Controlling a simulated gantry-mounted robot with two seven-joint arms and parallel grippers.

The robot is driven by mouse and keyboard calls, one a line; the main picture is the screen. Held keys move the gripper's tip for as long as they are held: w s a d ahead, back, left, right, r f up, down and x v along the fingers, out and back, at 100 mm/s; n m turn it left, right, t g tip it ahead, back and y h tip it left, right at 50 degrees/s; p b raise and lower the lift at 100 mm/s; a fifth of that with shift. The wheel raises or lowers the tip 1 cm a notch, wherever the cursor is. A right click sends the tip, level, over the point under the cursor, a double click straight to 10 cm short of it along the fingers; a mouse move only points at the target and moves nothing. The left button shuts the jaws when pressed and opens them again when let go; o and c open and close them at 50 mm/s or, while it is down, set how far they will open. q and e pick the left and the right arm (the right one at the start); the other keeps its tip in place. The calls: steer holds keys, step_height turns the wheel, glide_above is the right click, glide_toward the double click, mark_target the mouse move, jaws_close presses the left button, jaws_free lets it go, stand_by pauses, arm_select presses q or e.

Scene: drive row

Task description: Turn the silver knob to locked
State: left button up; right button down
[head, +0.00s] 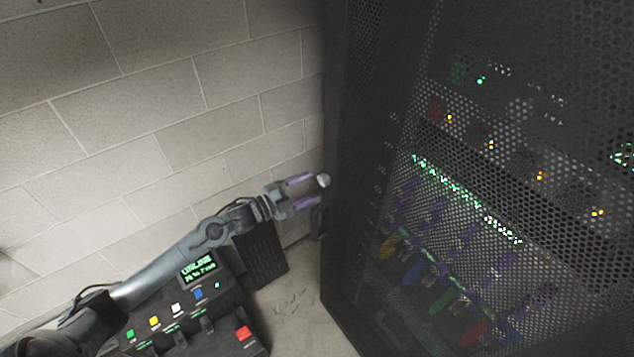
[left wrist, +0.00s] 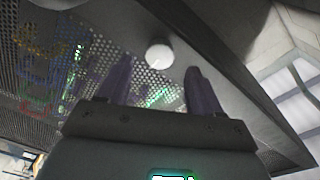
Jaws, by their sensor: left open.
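The silver knob (head: 323,180) is a small pale round knob at the left edge of the dark rack door. It also shows in the left wrist view (left wrist: 159,56), just beyond and between my fingertips. My left gripper (head: 308,184) has two purple fingers and reaches the knob from the left. In the left wrist view the gripper (left wrist: 160,75) is open, with one finger on each side of the knob's line and no clear contact. The knob's turn position cannot be told. My right gripper is in neither view.
The perforated rack door (head: 480,150) fills the right, with lights and coloured cables behind it. A dark door handle (head: 318,220) sits below the knob. A control box (head: 190,310) with coloured buttons stands below my left arm. A block wall (head: 170,100) is behind.

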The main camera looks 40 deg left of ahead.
mark_target(321, 182)
arm_select(q)
steer(key=shift+x, duration=1.95)
steer(key=c, duration=1.1)
steer(key=shift+o, duration=0.2)
